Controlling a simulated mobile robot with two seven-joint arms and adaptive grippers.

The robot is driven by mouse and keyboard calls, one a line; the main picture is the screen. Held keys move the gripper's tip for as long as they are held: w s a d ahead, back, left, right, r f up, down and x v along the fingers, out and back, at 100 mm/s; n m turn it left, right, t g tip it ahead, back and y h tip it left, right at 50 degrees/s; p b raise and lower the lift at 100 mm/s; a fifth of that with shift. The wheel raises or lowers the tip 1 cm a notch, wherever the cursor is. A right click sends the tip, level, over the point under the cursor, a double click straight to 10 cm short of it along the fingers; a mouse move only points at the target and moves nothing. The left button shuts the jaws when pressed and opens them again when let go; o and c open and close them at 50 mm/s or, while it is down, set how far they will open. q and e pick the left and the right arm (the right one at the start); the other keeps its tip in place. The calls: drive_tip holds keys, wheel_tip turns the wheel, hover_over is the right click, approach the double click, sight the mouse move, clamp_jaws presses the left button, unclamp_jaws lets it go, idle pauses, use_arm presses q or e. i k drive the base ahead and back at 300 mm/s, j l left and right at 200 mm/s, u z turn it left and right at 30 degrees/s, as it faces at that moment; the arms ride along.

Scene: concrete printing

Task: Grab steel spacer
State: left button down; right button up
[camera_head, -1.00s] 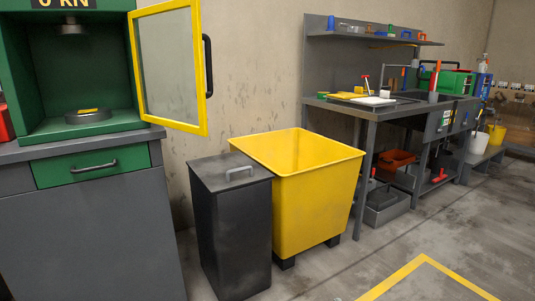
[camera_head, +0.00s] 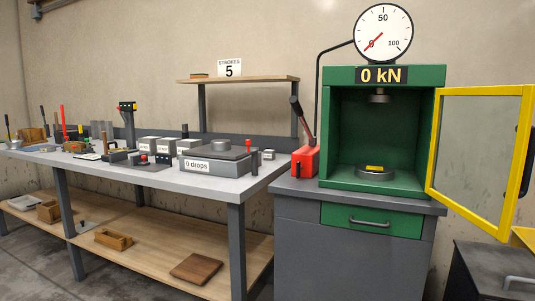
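I cannot tell for sure which object is the steel spacer. In the head view, a short grey round block (camera_head: 375,172) with a small yellow piece on top sits at the bottom of the green press (camera_head: 384,125). A grey round metal piece (camera_head: 378,97) hangs from the press's top. The yellow-framed door (camera_head: 482,157) of the press stands open to the right. A dial above points near the low end, and the display reads 0 kN. Neither of my grippers is in view.
A grey workbench (camera_head: 222,188) at left holds boxes, tools and a device labelled "0 drops" (camera_head: 205,165). A red hand pump (camera_head: 305,160) stands left of the press. A dark bin (camera_head: 492,270) is at lower right. Floor shows at lower left.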

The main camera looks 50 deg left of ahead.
sight(216, 145)
drive_tip(key=j+u, duration=0.15)
drive_tip(key=u, duration=1.9)
drive_tip(key=i+l+z, duration=0.2)
drive_tip(key=l, duration=0.2)
drive_tip(key=k, duration=0.05)
